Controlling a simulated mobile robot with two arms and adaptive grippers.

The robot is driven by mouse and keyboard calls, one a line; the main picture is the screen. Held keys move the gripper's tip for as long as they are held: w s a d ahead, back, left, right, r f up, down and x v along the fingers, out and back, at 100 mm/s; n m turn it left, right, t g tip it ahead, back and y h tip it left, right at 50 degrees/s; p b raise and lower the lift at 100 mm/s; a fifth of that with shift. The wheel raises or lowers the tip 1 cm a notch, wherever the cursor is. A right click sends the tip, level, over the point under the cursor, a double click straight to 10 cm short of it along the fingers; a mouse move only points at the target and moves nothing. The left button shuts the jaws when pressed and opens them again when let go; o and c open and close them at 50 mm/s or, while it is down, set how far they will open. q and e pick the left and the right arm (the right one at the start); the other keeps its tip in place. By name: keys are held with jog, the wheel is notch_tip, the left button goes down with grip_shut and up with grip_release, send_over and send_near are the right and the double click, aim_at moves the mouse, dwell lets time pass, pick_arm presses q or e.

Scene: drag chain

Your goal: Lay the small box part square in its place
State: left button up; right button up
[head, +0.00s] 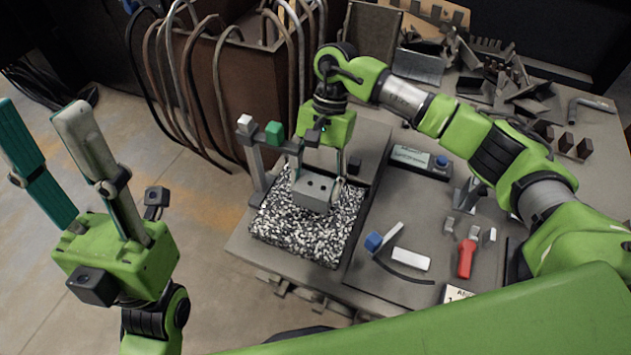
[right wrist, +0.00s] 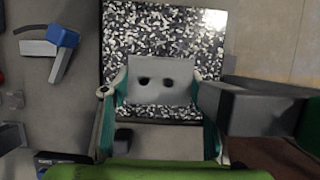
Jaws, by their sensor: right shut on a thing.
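I cannot tell whether the part touches the pad. My left gripper (head: 60,125) is open and empty at the far left, over the floor, away from the table.
A post with green and white blocks (head: 274,133) stands at the pad's far left corner; its dark bar reaches close to my right gripper. A blue-ended square (head: 374,242), a white block (head: 411,259) and a red-handled tool (head: 466,258) lie to the right. Metal scraps crowd the back right.

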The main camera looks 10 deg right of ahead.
jog(key=shift+f+b, duration=0.7)
jog(key=shift+b, duration=0.05)
dwell(0.4)
dwell(0.5)
jog(key=o, duration=1.3)
jog(key=v, duration=1.2)
jog(key=shift+a+r, duration=0.1)
